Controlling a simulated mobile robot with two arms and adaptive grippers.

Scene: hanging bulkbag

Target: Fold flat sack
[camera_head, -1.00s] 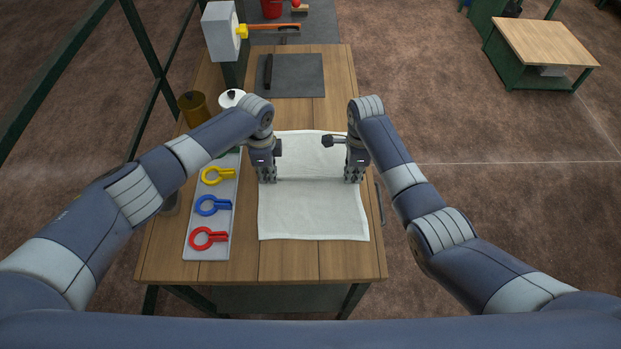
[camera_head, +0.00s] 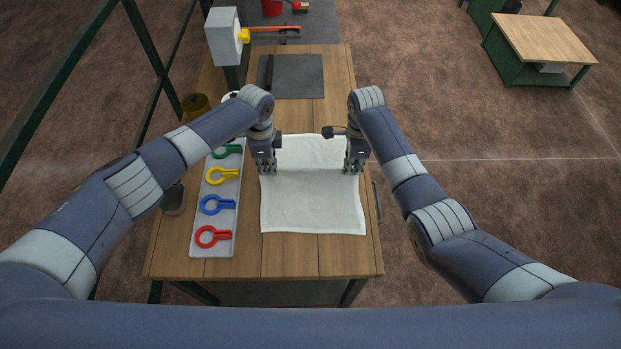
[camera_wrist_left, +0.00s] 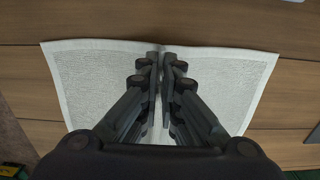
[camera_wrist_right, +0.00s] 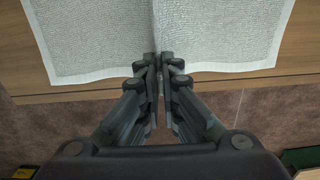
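The white sack (camera_head: 312,206) lies on the wooden table in the head view, with a faint crosswise line between my two grippers. My left gripper (camera_head: 267,171) is at its left edge and my right gripper (camera_head: 354,171) at its right edge, both about midway along its length. In the left wrist view the fingers (camera_wrist_left: 160,62) are shut on the sack (camera_wrist_left: 225,80), which is pinched into a ridge. In the right wrist view the fingers (camera_wrist_right: 159,65) are likewise shut on the sack edge (camera_wrist_right: 215,35). The pinched cloth between the fingertips is mostly hidden.
A grey tray (camera_head: 197,243) with several coloured ring-shaped tools stands left of the sack. A dark mat (camera_head: 297,75) lies at the far end of the table. A brown canister (camera_head: 195,105) stands at the far left. Bare table (camera_head: 310,260) lies in front of the sack.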

